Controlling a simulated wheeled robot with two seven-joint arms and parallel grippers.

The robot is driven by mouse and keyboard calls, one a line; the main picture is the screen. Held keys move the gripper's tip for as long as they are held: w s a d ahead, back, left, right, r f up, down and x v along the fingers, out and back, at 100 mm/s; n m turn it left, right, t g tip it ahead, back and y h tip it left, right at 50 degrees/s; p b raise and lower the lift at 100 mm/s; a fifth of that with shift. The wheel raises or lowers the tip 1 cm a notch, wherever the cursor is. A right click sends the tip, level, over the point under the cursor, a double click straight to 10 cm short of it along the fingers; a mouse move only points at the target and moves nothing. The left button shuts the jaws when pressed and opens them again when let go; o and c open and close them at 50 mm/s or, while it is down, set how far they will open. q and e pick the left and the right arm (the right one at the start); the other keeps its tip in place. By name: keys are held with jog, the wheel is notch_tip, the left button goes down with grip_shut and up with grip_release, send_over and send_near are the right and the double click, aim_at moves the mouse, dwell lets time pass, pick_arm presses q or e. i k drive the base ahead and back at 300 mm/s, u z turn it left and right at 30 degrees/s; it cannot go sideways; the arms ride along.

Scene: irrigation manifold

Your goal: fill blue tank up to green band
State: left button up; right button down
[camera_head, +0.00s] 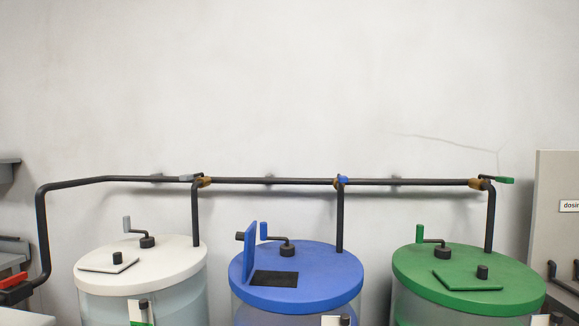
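The blue tank (318,292) stands in the middle, its lower body cut off by the frame. Its square hatch flap (250,252) stands upright, leaving a dark opening (275,279) in the lid. A crank with a blue grip (264,231) stands on the lid. A drop pipe (340,220) reaches the lid from the overhead pipe. The blue valve handle (343,180) at its top appears nearly end-on. A white plate (332,321) shows at the tank's front; no green band or water level is visible there. Neither gripper is in view.
A white-lidded tank (180,262) stands left and a green-lidded tank (410,262) right, both hatches shut. A red handle (13,280) is far left, a grey cabinet (556,235) far right.

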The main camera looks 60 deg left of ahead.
aim_at(341, 179)
jog(key=u, duration=2.1)
